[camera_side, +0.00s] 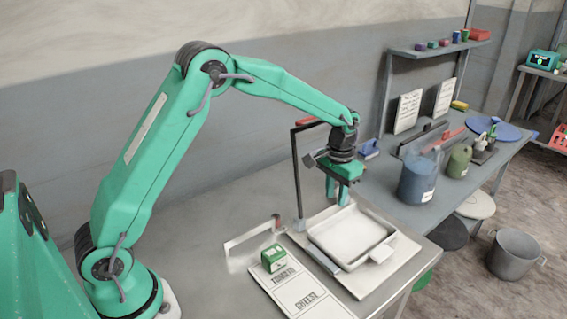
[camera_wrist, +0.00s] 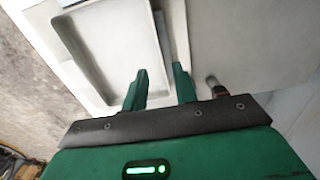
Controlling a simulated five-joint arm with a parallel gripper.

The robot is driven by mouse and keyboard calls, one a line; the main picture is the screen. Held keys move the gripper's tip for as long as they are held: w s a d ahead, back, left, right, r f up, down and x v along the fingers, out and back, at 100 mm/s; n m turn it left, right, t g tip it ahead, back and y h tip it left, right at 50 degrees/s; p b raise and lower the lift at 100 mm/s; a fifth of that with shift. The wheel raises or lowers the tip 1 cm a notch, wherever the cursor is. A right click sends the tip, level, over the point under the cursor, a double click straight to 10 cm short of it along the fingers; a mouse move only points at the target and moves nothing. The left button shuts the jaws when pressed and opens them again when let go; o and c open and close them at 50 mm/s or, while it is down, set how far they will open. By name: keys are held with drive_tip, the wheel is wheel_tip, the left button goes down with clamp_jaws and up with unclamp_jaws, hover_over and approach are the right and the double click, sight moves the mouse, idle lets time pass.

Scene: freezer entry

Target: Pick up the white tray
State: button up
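The white tray (camera_side: 352,238) is a shallow rectangular pan with a handle tab at its front right. It lies on a pale board at the right end of the near table and looks empty. My gripper (camera_side: 338,200) points down over the tray's back edge in the side view. In the wrist view, my gripper (camera_wrist: 160,68) has its two green fingers apart with nothing between them. The white tray (camera_wrist: 110,50) fills the upper left there, its near right corner by the fingertips. I cannot tell whether the fingers touch it.
A thin dark post (camera_side: 296,175) stands just left of my gripper. A small green box (camera_side: 273,258) sits on a labelled sheet (camera_side: 300,290) left of the tray. A blue container (camera_side: 417,180) stands on the table behind. The tray's front right side is clear.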

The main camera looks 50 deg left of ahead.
drive_tip(key=shift+f, duration=0.7)
drive_tip(key=shift+f, duration=0.1)
drive_tip(key=shift+f, duration=2.5)
clamp_jaws()
